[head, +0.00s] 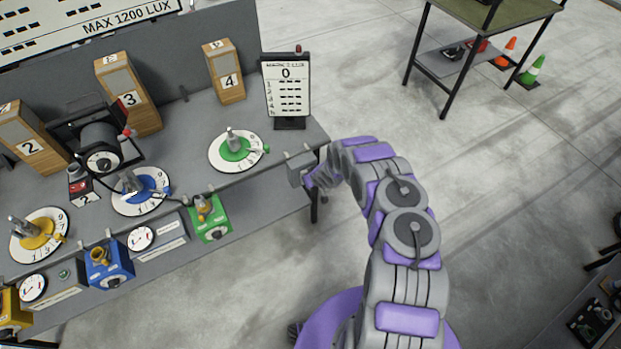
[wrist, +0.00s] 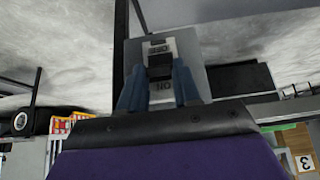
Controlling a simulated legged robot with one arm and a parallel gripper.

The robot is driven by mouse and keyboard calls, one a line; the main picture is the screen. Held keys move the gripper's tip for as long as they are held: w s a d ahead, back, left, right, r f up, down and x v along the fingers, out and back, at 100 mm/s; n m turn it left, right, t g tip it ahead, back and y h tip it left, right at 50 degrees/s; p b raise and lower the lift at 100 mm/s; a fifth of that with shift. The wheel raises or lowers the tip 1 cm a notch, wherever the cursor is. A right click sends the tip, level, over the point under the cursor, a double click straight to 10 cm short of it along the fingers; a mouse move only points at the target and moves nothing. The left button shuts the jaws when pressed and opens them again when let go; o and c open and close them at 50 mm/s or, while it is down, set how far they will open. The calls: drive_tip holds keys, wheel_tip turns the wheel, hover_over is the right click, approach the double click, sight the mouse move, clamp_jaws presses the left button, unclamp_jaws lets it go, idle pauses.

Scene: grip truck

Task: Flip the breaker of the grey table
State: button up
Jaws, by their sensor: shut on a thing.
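The grey table (head: 180,190) fills the left of the head view. Its breaker (head: 298,168) is a small grey box at the table's right end. In the wrist view the breaker plate (wrist: 192,52) carries upside-down OFF and ON labels, OFF at the top and ON below. A dark switch (wrist: 160,67) lies between the labels. My gripper (head: 312,178) is at the breaker. In the wrist view its blue fingers (wrist: 159,88) stand on either side of the switch and are shut on it. I cannot tell which way the switch is set.
On the table stand colored dials, numbered wooden blocks and a score sign (head: 287,88) showing 0. A green control box (head: 208,218) is on the front edge. Another table (head: 490,25) and traffic cones (head: 532,70) stand at the back right. The floor between is clear.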

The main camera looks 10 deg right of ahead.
drive_tip(key=shift+w+r, duration=0.15)
drive_tip(key=o, duration=1.1)
drive_tip(key=shift+c, duration=0.2)
drive_tip(key=v, duration=1.7)
drive_tip(key=shift+d, duration=0.1)
drive_tip(key=shift+d, duration=0.1)
